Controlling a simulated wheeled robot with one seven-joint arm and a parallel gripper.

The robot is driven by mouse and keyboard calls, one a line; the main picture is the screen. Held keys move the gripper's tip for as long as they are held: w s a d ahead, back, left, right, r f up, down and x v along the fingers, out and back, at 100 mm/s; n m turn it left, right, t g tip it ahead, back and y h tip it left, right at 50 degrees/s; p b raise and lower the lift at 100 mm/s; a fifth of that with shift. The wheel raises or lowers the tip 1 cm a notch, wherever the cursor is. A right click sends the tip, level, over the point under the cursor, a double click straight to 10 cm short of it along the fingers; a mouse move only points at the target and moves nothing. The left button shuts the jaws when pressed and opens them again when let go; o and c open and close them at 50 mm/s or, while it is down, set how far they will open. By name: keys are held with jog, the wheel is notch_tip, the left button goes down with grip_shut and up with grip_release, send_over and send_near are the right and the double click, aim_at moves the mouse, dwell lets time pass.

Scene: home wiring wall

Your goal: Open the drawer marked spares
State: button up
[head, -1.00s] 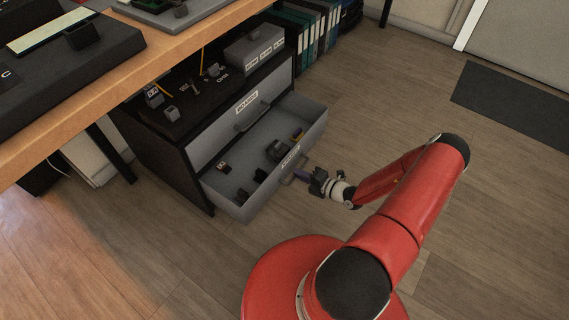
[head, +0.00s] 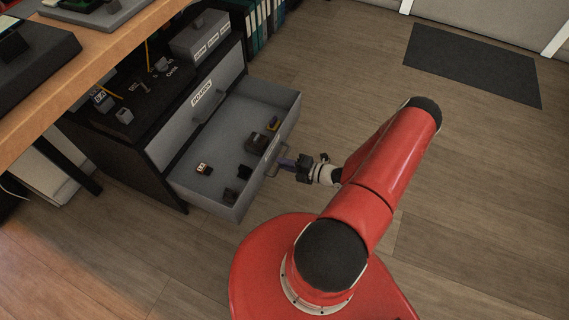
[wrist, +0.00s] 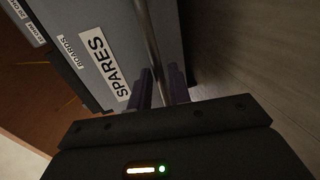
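The spares drawer (head: 232,200) is the lower drawer of the cabinet and stands well open, with several small dark parts inside. Its front carries the SPARES label (wrist: 109,63), readable in the wrist view. Its bar handle (wrist: 148,30) runs between the two fingers of my gripper (wrist: 162,84). The fingers sit close on both sides of the bar, shut on it. In the head view my gripper (head: 291,164) is at the handle, in front of the drawer front.
The upper drawer marked boards (head: 208,105) is shut. The cabinet top holds small parts and a grey box (head: 203,38). A wooden worktop (head: 95,75) overhangs at left. Binders (head: 262,22) stand behind. A dark mat (head: 472,62) lies on otherwise clear floor at right.

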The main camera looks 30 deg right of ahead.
jog(key=shift+o, duration=1.2)
jog(key=v, duration=0.7)
jog(key=shift+s+d, duration=0.25)
jog(key=shift+s, duration=0.1)
